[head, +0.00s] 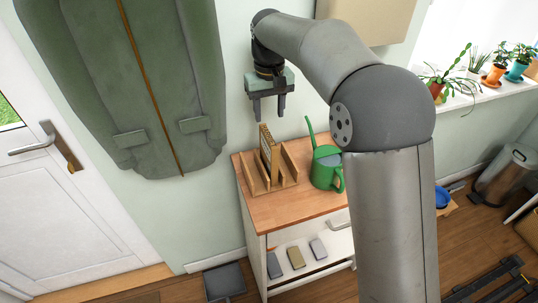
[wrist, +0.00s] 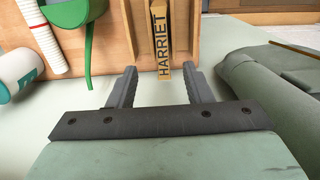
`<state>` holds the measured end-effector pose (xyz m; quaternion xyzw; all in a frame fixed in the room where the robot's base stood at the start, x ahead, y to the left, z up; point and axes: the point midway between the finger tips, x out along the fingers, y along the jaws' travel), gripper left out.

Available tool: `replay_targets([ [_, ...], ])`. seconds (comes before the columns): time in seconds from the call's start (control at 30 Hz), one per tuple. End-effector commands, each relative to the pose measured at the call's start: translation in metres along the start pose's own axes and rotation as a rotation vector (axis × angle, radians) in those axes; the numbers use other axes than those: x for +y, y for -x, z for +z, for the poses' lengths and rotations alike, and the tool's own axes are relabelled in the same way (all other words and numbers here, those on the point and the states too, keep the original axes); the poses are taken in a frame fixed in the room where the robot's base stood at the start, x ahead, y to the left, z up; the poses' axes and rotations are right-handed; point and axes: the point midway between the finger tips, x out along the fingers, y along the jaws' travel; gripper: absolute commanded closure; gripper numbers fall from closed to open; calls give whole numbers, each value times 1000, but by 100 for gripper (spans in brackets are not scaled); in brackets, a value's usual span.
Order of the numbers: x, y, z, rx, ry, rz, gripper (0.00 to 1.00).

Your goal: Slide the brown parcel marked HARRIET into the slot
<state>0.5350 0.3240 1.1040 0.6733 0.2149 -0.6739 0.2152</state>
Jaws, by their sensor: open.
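The brown parcel (head: 267,148) stands upright between the dividers of a wooden slotted rack (head: 287,165) on a small cabinet. Its top rises above the dividers. In the wrist view its narrow edge reads HARRIET (wrist: 163,42), and rack walls (wrist: 188,25) show on both sides. I cannot tell whether its bottom rests on the rack floor. My gripper (head: 268,114) is open and empty, above the parcel and apart from it. In the wrist view the fingers (wrist: 157,88) point toward the parcel, whose near end lies between their lines.
A green watering can (head: 327,168) stands close to the right of the rack on the wooden cabinet top (head: 275,212). A green coat (head: 140,90) hangs on the wall at left, beside a white door (head: 60,190). Potted plants (head: 495,70) stand on the windowsill.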

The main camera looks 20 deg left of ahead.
Motion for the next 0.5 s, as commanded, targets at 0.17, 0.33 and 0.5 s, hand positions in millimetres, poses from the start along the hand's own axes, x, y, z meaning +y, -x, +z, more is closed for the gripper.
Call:
replay_targets([
  [0.17, -1, -40, 1, -4, 1, -1, 55],
  [0.33, -1, -70, 1, -3, 1, -1, 55],
  [0.5, 0, -83, 1, 1, 1, 0, 55],
])
